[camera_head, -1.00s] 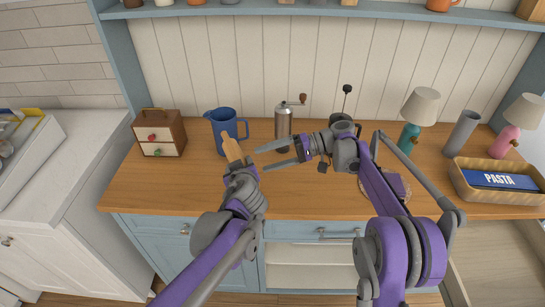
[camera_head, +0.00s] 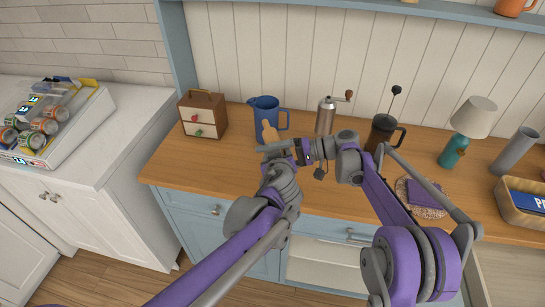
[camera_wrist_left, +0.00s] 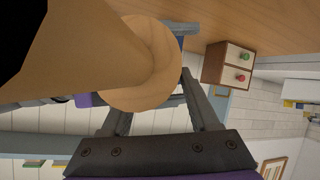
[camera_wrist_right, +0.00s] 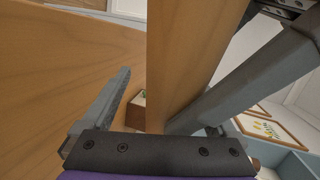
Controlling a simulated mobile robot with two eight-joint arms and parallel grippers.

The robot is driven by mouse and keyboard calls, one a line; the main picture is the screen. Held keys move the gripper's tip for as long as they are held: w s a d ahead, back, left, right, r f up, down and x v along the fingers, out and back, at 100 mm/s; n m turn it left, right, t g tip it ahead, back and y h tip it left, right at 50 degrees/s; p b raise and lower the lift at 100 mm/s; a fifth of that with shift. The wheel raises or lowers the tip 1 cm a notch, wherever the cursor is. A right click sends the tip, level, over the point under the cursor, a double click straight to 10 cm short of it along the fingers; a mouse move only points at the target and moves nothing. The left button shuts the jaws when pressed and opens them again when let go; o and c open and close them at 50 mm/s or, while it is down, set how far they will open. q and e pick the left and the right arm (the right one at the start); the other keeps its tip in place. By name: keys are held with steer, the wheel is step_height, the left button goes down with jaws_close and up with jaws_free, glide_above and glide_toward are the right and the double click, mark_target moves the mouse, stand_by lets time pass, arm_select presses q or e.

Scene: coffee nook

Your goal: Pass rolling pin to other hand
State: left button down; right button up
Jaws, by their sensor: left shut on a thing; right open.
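The light wooden rolling pin (camera_head: 270,132) stands roughly upright above the counter's front part, its upper end showing in the head view. My left gripper (camera_head: 273,168) is shut on its lower part, which the grippers hide there. The pin fills much of the left wrist view (camera_wrist_left: 145,65). My right gripper (camera_head: 275,152) is open and comes in from the right, its fingers around the pin above the left gripper. In the right wrist view the pin (camera_wrist_right: 185,60) passes between the open fingers, close to the right one. Whether that finger touches it I cannot tell.
Behind the grippers on the wooden counter (camera_head: 225,165) stand a blue jug (camera_head: 266,108), a grinder (camera_head: 325,117), a French press (camera_head: 382,133) and a small drawer box (camera_head: 202,115). A teal lamp (camera_head: 455,150) and a grey vase (camera_head: 514,152) stand right.

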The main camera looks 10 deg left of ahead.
steer(key=shift+d+f, duration=0.1)
steer(key=c, duration=1.4)
jaws_close()
steer(key=shift+w+f, duration=0.1)
steer(key=shift+d, duration=0.1)
steer(key=o, duration=1.3)
jaws_free()
steer(key=shift+o, duration=0.5)
